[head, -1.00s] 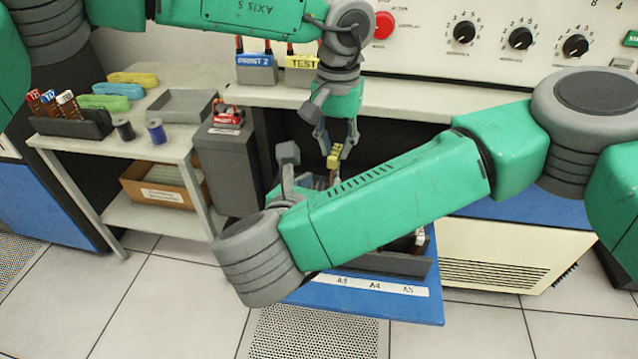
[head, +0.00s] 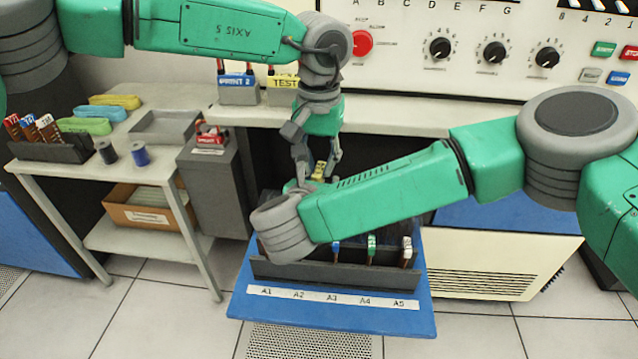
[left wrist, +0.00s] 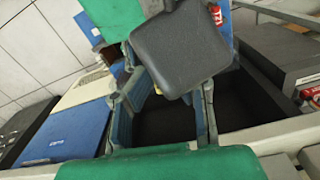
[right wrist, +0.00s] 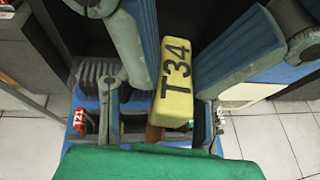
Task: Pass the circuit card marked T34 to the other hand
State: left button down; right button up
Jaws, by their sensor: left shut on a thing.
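The circuit card marked T34 has a yellow top (right wrist: 174,85) with black letters and a brown lower part in the right wrist view. In the head view its yellow end (head: 319,171) shows between the fingers of my left gripper (head: 318,174), which is shut on it. My right gripper (right wrist: 155,92) is open, with a finger on each side of the card's lower part and space beside it. In the head view the right gripper is mostly hidden behind my right wrist. The left wrist view does not clearly show the card.
Below is a blue shelf (head: 420,318) with a dark card rack (head: 330,278) labelled A1 to A5; blue, green and white-topped cards stand in it. A side table (head: 150,168) at left bears a card rack, spools and a grey tray. The control panel (head: 400,80) stands behind.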

grip_shut()
pick_arm(q)
jog(key=c, duration=1.4)
grip_release()
